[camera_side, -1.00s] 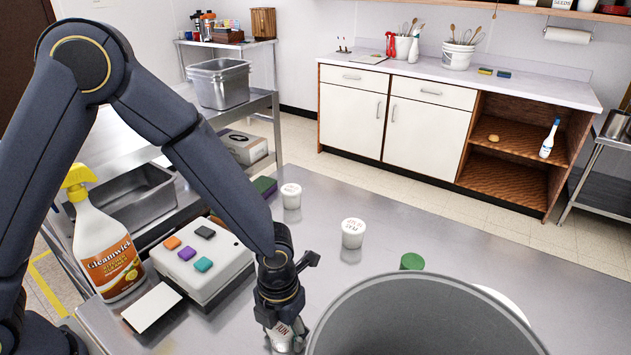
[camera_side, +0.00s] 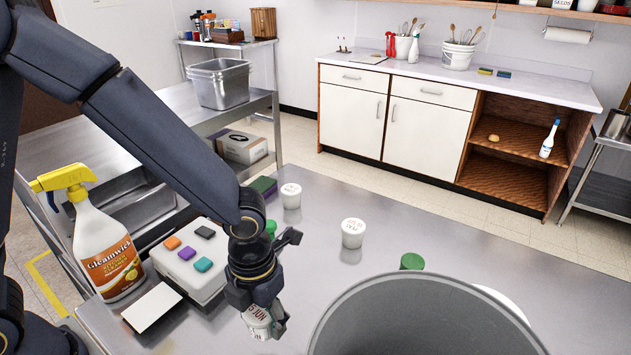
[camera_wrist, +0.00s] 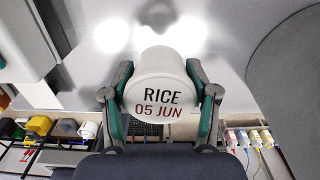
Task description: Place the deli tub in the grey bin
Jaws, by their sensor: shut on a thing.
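My gripper (camera_side: 265,318) is shut on a white deli tub (camera_side: 257,322) and holds it tilted, left of the grey bin. In the wrist view the tub (camera_wrist: 160,85) sits between my fingers, its lid marked "RICE 05 JUN". The grey bin (camera_side: 330,328) is large, round and open, at the front of the steel table; its inside floor is hidden. In the wrist view the bin's wall (camera_wrist: 290,70) fills the right side. Two other white tubs stand on the table, one in the middle (camera_side: 353,233) and one farther back (camera_side: 290,196).
A green-topped item (camera_side: 411,261) stands behind the bin. Left of my gripper are a white box with coloured blocks (camera_side: 198,262), a white card (camera_side: 152,307) and a yellow-topped spray bottle (camera_side: 103,250). The table's right back part (camera_side: 470,255) is clear.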

